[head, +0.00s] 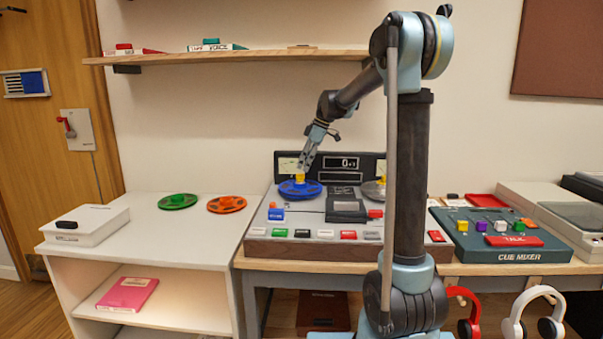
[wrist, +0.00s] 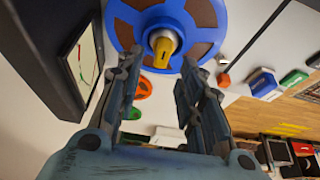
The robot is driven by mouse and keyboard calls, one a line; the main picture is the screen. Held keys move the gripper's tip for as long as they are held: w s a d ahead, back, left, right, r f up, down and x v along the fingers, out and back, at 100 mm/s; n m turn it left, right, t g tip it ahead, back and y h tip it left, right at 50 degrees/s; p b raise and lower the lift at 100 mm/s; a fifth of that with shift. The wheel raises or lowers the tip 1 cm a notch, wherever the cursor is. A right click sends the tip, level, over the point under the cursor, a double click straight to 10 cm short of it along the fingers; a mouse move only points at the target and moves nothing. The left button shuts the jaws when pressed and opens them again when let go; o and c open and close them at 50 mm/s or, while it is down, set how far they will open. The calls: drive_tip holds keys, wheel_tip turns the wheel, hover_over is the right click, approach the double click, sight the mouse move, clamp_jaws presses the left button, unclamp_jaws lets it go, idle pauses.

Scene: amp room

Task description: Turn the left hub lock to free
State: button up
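The left hub lock (head: 299,178) is a small yellow knob at the centre of the blue reel (head: 312,191), on the left of the tape deck (head: 262,222). In the wrist view the yellow lock (wrist: 166,46) shows just beyond my fingertips, with a dark mark on its face, and the blue reel (wrist: 122,33) lies around it. My gripper (head: 305,164) points down over the lock. In the wrist view my gripper (wrist: 160,66) is open, with its fingers apart and nothing held between them. I cannot tell whether a fingertip touches the lock.
A grey right reel (head: 370,190) is partly hidden by my arm. A display panel (head: 341,163) stands close behind the reels. Coloured buttons (head: 348,235) line the deck's front. Green (head: 177,202) and orange (head: 227,204) reels lie on the left table. The cue mixer (head: 500,240) is right.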

drive_tip(key=v, duration=0.7)
drive_tip(key=shift+d+r, duration=0.2)
drive_tip(key=shift+r, duration=0.05)
